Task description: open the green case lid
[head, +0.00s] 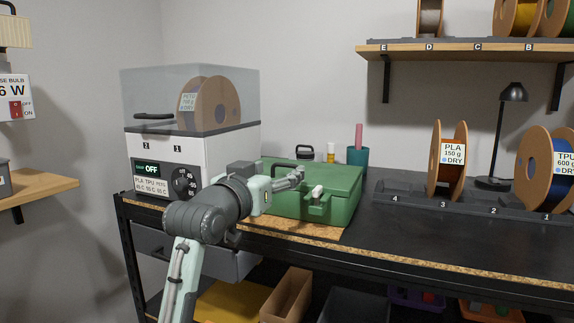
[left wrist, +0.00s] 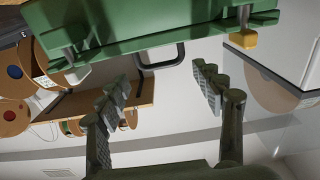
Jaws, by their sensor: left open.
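The green case (head: 335,207) stands on the dark bench with its lid down. A dark handle shows on the lid, and a pale latch (head: 317,193) sits on the front. In the left wrist view, the case (left wrist: 150,28) spans the top, with a white-grey latch (left wrist: 75,72) at left, a yellow-ended one (left wrist: 243,40) at right and the dark handle (left wrist: 178,55) between. My left gripper (head: 298,178) is in front of the case near lid height. Its two fingers (left wrist: 158,90) are spread and empty, apart from the handle. My arm hides the case's left front.
A white filament dryer (head: 192,160) with a clear cover stands left of the case. Spools (head: 447,165) in a numbered rack and a black lamp (head: 512,92) stand to the right. A teal cup (head: 358,156) is behind. Bare bench lies right of the case.

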